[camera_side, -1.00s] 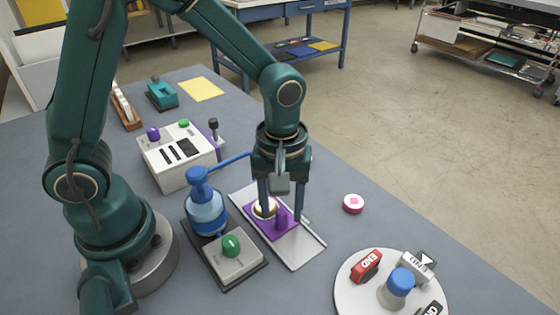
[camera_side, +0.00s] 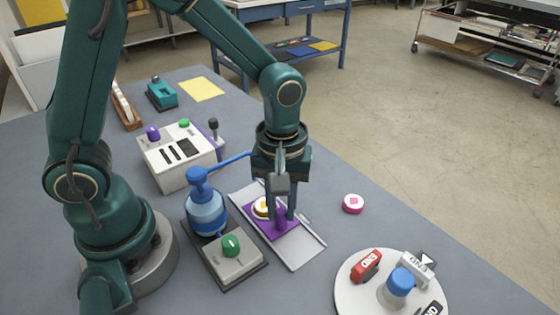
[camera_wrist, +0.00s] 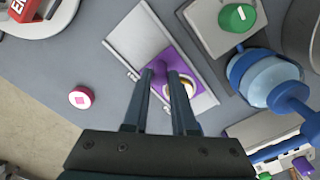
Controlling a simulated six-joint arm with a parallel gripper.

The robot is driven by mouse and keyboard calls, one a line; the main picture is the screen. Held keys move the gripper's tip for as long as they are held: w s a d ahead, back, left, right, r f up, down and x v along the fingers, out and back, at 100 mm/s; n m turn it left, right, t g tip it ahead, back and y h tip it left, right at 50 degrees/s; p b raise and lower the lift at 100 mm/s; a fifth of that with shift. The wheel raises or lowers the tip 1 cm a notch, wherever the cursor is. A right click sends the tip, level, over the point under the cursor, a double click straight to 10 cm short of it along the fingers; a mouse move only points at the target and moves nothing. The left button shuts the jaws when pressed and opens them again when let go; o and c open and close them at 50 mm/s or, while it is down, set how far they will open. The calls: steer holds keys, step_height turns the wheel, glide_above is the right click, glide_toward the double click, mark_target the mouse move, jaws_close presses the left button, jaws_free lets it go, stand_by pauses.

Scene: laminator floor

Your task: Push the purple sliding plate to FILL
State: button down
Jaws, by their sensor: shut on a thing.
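The purple sliding plate (camera_side: 257,221) sits in a pale metal track (camera_side: 303,251) beside the blue press (camera_side: 206,214). A round pale piece with a yellow middle (camera_side: 262,206) lies on the plate. My gripper (camera_side: 281,216) is down over the plate with its fingers shut on the plate's upright purple knob. In the wrist view, the fingers (camera_wrist: 160,76) close around that knob, and the purple plate (camera_wrist: 176,56) shows beyond them. Bare track (camera_side: 290,262) shows on the near side of the plate. No FILL mark can be read in either view.
A grey box with a green knob (camera_side: 231,244) stands before the press. A pink round piece (camera_side: 353,204) lies right of the track. A white turntable (camera_side: 350,297) with red, white and black blocks is at front right. A control box (camera_side: 180,158) stands behind.

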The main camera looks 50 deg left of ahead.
steer(key=shift+a, duration=0.1)
stand_by(0.6)
steer(key=shift+a, duration=1.85)
steer(key=c, duration=0.7)
jaws_free()
steer(key=shift+r, duration=2.55)
